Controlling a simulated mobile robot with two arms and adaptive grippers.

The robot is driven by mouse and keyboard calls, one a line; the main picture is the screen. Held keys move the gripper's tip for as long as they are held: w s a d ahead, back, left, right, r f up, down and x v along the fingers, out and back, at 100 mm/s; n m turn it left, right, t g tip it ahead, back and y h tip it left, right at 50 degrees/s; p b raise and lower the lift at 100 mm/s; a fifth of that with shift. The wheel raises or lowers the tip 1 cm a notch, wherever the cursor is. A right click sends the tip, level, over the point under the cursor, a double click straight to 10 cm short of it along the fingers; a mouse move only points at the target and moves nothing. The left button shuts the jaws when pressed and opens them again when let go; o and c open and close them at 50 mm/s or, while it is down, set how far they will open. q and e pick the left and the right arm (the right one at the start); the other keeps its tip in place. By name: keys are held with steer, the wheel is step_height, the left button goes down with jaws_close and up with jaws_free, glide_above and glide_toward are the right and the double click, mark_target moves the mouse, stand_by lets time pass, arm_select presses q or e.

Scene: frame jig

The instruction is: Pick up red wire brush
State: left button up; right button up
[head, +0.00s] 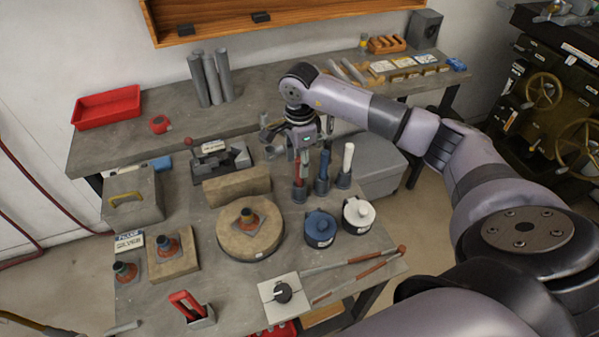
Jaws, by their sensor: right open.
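The red wire brush (299,170) appears to be the slim red-handled tool standing upright in a grey cup (300,193) on the near bench. My right gripper (303,152) points down over it, with its fingers around or just beside the top of the red handle. The jaws are open, and I cannot tell if they touch the handle. The brush's lower end is hidden in the cup, and its top is partly hidden by the gripper. My left gripper is not in view.
A blue-handled tool (323,168) and a white-handled tool (347,160) stand in cups close to the right. Blue (320,229) and white (358,214) lidded pots stand in front. A round wooden block (232,240) and a vise-like tool (222,160) lie to the left.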

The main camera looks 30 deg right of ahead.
jaws_close()
stand_by(0.5)
